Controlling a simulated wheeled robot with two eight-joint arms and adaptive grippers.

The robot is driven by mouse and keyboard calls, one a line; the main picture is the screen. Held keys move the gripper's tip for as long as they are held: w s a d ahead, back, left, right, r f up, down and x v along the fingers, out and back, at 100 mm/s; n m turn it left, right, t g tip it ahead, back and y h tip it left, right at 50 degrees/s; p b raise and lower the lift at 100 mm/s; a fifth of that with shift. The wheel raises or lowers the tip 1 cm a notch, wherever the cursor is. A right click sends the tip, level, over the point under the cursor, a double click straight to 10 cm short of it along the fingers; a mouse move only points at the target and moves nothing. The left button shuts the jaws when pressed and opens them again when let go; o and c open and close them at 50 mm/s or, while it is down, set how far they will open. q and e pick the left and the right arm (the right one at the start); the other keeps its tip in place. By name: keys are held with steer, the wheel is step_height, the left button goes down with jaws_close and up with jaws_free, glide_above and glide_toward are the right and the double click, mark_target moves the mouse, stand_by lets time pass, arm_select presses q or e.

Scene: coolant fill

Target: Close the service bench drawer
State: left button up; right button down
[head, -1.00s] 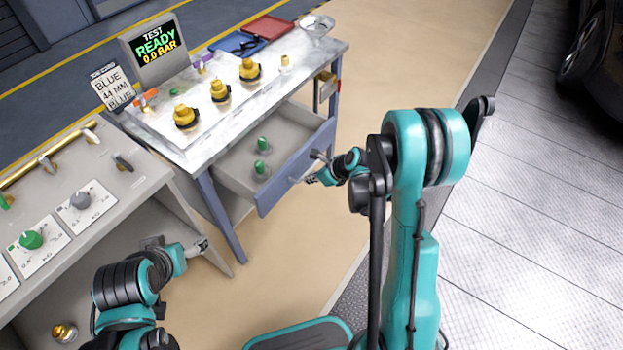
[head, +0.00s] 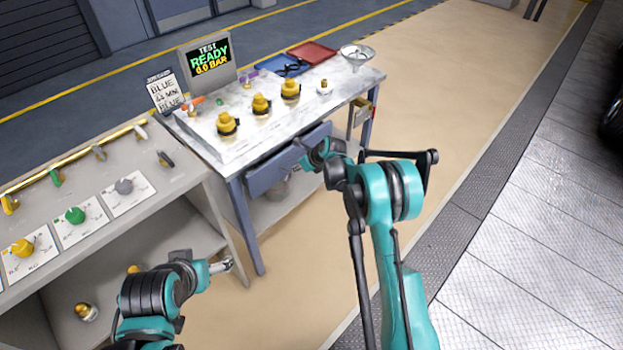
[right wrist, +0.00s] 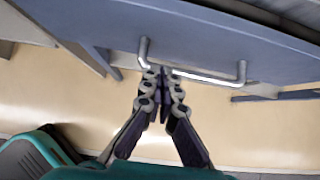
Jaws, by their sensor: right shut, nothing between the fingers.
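The service bench (head: 345,95) has a light worktop and a blue-grey frame. Its blue-grey drawer (head: 268,176) sits under the top, its front close to the bench frame and its inside out of sight. I cannot tell whether it is flush. In the right wrist view the drawer front (right wrist: 215,38) and its silver bar handle (right wrist: 205,78) show large. My right gripper (head: 303,164) is at the drawer front. In the right wrist view its fingertips (right wrist: 160,74) are together at the handle, empty. My left gripper (head: 224,266) hangs apart, left of the bench; its fingers are too small to judge.
Yellow-capped fittings (head: 261,104), a display (head: 207,64), a red tray (head: 312,51) and a funnel (head: 357,54) stand on the bench top. A grey valve bench (head: 130,205) stands at left. The floor right of the bench is clear.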

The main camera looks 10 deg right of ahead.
mark_target(286, 162)
steer(key=shift+w+a, duration=0.75)
steer(key=shift+w, duration=0.2)
steer(key=shift+w+a, duration=0.7)
steer(key=shift+w, duration=0.25)
